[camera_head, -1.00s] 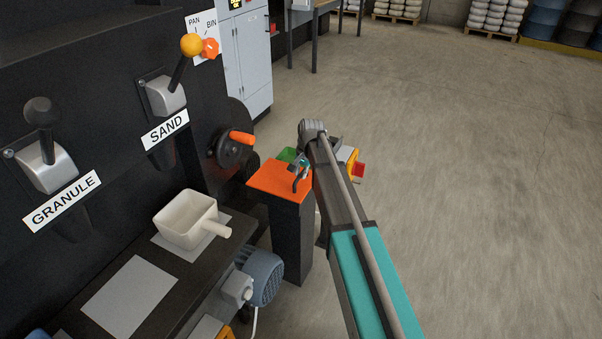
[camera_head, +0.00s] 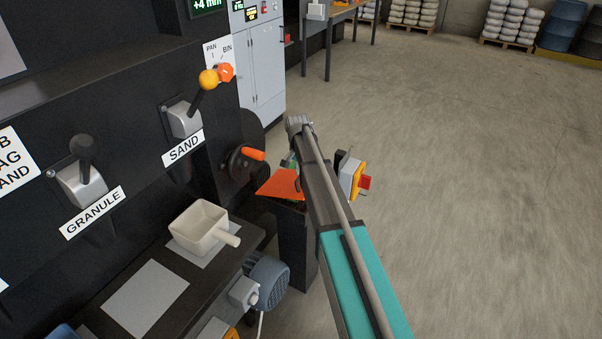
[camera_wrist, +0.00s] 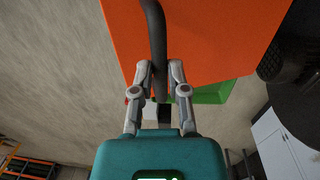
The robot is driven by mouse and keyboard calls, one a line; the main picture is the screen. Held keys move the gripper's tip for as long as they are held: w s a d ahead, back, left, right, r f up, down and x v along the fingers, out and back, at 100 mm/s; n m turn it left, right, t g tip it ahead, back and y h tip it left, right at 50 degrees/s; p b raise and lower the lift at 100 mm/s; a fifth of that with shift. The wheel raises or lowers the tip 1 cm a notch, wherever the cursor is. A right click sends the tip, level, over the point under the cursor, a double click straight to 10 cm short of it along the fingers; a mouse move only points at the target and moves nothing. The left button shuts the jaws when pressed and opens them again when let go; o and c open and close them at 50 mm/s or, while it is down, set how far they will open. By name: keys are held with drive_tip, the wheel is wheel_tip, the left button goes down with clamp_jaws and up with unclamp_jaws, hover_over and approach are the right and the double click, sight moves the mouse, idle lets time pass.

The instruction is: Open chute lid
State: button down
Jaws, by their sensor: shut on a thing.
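The chute lid is a flat orange panel (camera_head: 279,185) on a dark post beside the machine. In the head view my arm hides its right part. It fills much of the upper wrist view (camera_wrist: 215,35). A dark curved handle (camera_wrist: 153,22) stands on the lid. My gripper (camera_wrist: 160,72) is shut on this handle, with a finger on each side of it. In the head view the gripper is hidden behind my arm. A green part (camera_wrist: 213,94) shows at the lid's edge. How far the lid is raised I cannot tell.
A black wheel with an orange grip (camera_head: 246,160) is left of the lid. A yellow box with a red button (camera_head: 357,182) is just right of my arm. A white scoop (camera_head: 200,228) lies on the bench. The floor at right is clear.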

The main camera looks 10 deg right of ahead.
drive_tip(key=w+a+r+p, duration=0.6)
drive_tip(key=w+a+r, duration=0.1)
drive_tip(key=a, duration=0.1)
drive_tip(key=shift+r+p, duration=0.15)
drive_tip(key=shift+p, duration=0.2)
drive_tip(key=shift+d, duration=0.15)
drive_tip(key=c, duration=0.6)
unclamp_jaws()
drive_tip(key=shift+w, duration=0.1)
drive_tip(key=shift+c, duration=0.2)
drive_tip(key=shift+c, duration=0.3)
